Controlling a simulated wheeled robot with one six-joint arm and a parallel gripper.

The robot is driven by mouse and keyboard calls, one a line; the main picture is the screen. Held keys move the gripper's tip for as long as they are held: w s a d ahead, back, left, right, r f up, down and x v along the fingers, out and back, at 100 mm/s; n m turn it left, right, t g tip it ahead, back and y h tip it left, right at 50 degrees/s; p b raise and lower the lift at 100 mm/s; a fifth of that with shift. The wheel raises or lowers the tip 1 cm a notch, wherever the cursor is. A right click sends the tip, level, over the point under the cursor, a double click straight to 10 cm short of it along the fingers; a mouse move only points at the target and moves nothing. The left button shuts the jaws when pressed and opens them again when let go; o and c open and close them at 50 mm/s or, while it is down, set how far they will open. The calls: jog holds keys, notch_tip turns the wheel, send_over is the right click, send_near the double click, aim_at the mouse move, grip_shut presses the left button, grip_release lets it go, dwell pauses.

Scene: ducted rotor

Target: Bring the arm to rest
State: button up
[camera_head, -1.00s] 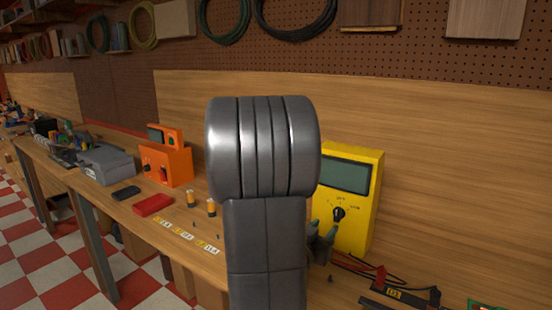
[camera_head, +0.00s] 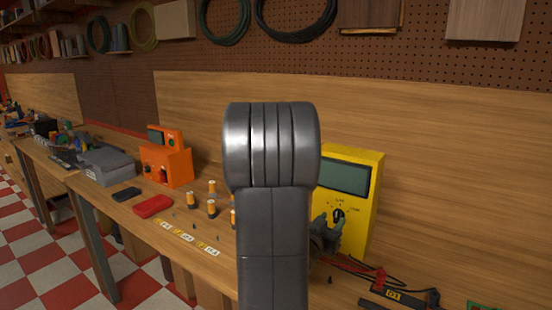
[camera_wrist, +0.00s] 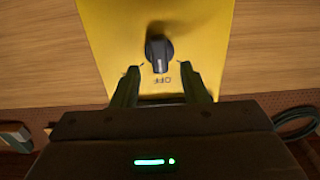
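My arm fills the middle of the camera_head view as a grey upright link, hiding part of the bench behind it. My gripper (camera_head: 325,235) shows partly at its right edge, in front of the lower face of the yellow multimeter (camera_head: 367,205). The meter's black dial (camera_head: 338,215) is just above the gripper there. In the wrist view my gripper (camera_wrist: 160,69) has its two fingers apart with nothing between them. The dial (camera_wrist: 159,53) lies just beyond the fingertips, with its light mark toward the "OFF" label. I cannot tell whether a finger touches the meter face.
Several batteries (camera_head: 211,208) stand on the bench left of my arm, near yellow-white labels (camera_head: 185,238). A red case (camera_head: 152,206), an orange device (camera_head: 170,165) and a grey box (camera_head: 106,166) stand further left. Red and black leads (camera_head: 378,277) lie at the front right.

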jog(key=x, duration=0.3)
jog(key=shift+f+m, duration=0.1)
jog(key=shift+m, duration=0.5)
jog(key=shift+s+m, duration=0.15)
jog(key=shift+m, duration=0.25)
jog(key=m, duration=0.3)
jog(key=shift+d, duration=0.1)
jog(key=m, duration=0.6)
jog(key=shift+s+d, duration=0.15)
jog(key=b, duration=0.1)
send_near(336, 216)
jog(key=shift+d+f, duration=0.1)
jog(key=shift+d, duration=0.4)
